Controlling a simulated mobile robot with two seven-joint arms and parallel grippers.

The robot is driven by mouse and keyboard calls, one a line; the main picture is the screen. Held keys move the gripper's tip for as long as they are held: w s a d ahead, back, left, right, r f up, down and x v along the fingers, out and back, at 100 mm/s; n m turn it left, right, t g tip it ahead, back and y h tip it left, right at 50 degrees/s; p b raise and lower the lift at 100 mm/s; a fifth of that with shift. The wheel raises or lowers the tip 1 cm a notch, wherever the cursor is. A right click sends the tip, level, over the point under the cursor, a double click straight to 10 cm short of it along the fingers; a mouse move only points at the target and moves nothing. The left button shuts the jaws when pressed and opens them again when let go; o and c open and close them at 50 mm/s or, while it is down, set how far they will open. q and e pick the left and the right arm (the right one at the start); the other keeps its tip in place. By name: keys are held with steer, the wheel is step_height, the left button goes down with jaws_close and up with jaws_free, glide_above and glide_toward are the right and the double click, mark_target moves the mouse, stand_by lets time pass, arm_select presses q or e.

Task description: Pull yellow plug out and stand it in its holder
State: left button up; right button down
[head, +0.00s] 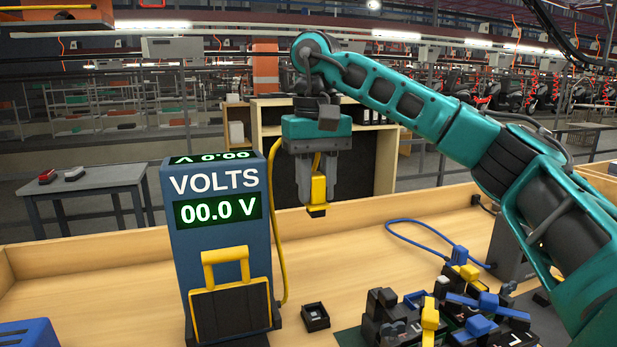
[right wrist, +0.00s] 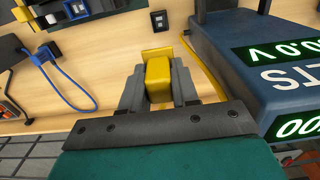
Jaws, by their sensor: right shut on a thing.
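The yellow plug (head: 318,187) has a dark lower end and hangs in the air between the fingers of my right gripper (head: 317,194), which is shut on it. In the right wrist view the plug (right wrist: 158,76) shows between the two grey fingers. A yellow cable (head: 277,210) runs from it down beside the blue volt meter (head: 216,270). A small black open-topped block (head: 315,317), apparently the holder, sits on the bench right of the meter, below the gripper. It also shows in the right wrist view (right wrist: 158,20), apart from the plug. My left gripper is out of view.
The meter reads 00.0 V. A cluster of black terminal blocks (head: 385,310) with yellow and blue parts stands at the front right. A blue cable (head: 425,232) loops behind it. A blue box (head: 28,333) is at the lower left.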

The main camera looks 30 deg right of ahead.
steer(key=shift+s+f, duration=0.1)
steer(key=shift+f, duration=0.4)
step_height(320, 180, down, 16)
steer(key=shift+f+b, duration=0.1)
steer(key=shift+b, duration=0.85)
steer(key=shift+f+b, duration=0.6)
steer(key=shift+f, duration=0.3)
steer(key=shift+f+b, duration=0.8)
steer(key=shift+f, duration=0.35)
steer(key=c, duration=0.8)
jaws_free()
steer(key=shift+r, duration=0.1)
